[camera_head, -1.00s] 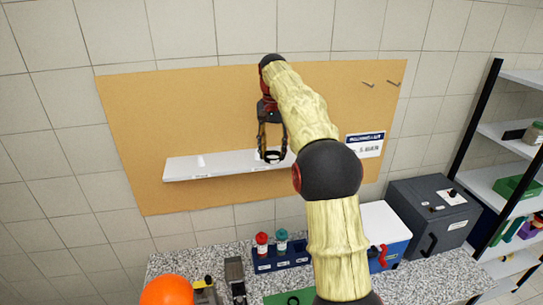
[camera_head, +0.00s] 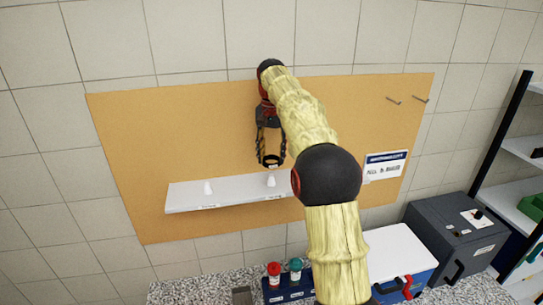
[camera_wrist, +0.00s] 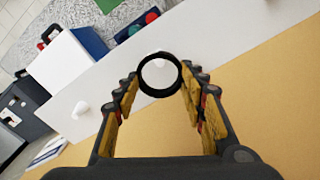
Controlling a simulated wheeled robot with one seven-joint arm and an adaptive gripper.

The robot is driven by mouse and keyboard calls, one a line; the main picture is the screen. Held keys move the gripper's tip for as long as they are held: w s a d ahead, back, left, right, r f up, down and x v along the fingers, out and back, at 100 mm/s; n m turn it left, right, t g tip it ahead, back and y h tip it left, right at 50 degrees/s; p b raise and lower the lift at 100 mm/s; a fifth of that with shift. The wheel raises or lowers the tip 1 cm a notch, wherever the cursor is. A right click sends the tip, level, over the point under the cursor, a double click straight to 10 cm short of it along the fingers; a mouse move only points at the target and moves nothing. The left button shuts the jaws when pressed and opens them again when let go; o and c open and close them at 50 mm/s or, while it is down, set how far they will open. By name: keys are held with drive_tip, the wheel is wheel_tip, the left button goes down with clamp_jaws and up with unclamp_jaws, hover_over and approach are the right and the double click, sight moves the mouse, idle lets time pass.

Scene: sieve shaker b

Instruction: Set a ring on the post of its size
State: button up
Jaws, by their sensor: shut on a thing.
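A black ring (camera_wrist: 140,76) is held between the fingertips of my gripper (camera_wrist: 159,82); the ring also shows in the head view (camera_head: 271,165). My gripper is in front of the cork board, and the ring appears just above a white post (camera_head: 271,181) on the shelf (camera_head: 235,196). Another white post (camera_head: 208,188) stands further left on the shelf. In the wrist view, a white post (camera_wrist: 158,61) shows through the ring's opening, and a second post (camera_wrist: 82,108) stands to the left. The ring looks apart from the shelf. My arm hides the shelf's right end in the head view.
The cork board (camera_head: 180,140) backs the shelf, with two hooks (camera_head: 394,100) and a sign (camera_head: 385,166) at right. Below are a speckled counter, red and teal capped bottles (camera_head: 274,272), a white-lidded blue box (camera_head: 400,252) and a dark grey box (camera_head: 455,235).

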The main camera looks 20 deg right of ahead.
sight(272, 175)
drive_tip(key=shift+w, duration=0.1)
drive_tip(key=shift+f, duration=0.3)
drive_tip(key=shift+f+b, duration=1.7)
drive_tip(key=shift+f, duration=0.9)
drive_tip(key=shift+p, duration=1)
drive_tip(key=shift+f+b, duration=0.75)
drive_tip(key=shift+f, duration=0.65)
drive_tip(key=o, duration=0.9)
